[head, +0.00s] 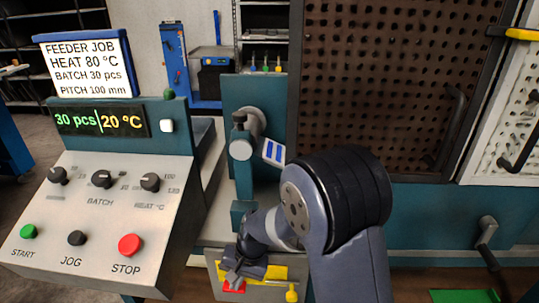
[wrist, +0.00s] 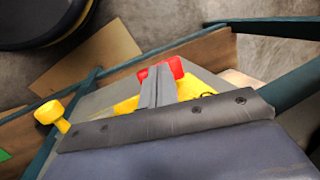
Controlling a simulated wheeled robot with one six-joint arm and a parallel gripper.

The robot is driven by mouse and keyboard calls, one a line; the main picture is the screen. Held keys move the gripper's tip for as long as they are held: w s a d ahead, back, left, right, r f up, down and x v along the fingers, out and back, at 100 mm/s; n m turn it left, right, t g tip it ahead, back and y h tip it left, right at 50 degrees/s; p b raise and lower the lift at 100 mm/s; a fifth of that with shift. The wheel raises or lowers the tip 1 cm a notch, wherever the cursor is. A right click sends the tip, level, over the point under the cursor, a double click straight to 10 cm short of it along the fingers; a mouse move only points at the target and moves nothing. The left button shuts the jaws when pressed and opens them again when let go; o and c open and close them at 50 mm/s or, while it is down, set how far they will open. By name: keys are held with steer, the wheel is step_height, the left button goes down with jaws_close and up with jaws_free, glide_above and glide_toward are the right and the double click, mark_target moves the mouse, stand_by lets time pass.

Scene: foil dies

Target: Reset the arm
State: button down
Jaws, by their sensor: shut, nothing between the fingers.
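My arm reaches down in the middle foreground of the head view, and my gripper (head: 234,277) is at its lower left end. The wrist view shows my gripper (wrist: 158,84) with its two grey fingers together and nothing between them. A red part (head: 234,287) lies right at the fingertips, and it shows beyond them in the wrist view (wrist: 175,67). A yellow plate (head: 268,271) lies under the gripper and is partly hidden by it. I cannot tell whether the fingers touch either one.
A yellow knob (head: 291,293) is beside my arm. A teal machine post (head: 241,165) and a perforated brown panel (head: 390,80) stand behind.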

steer(key=d+r+y+b, duration=0.1)
steer(key=d+y+b, duration=0.1)
steer(key=d, duration=0.2)
steer(key=d+r+t+y+b, duration=0.1)
steer(key=d+r+b, duration=0.1)
steer(key=d, duration=0.3)
steer(key=d+r+y+b, duration=0.2)
steer(key=d+b, duration=0.2)
steer(key=d, duration=0.1)
steer(key=shift+s+d+r+t+y, duration=0.1)
steer(key=shift+s+d+t+y, duration=0.05)
steer(key=shift+s+t+y, duration=0.2)
stand_by(0.4)
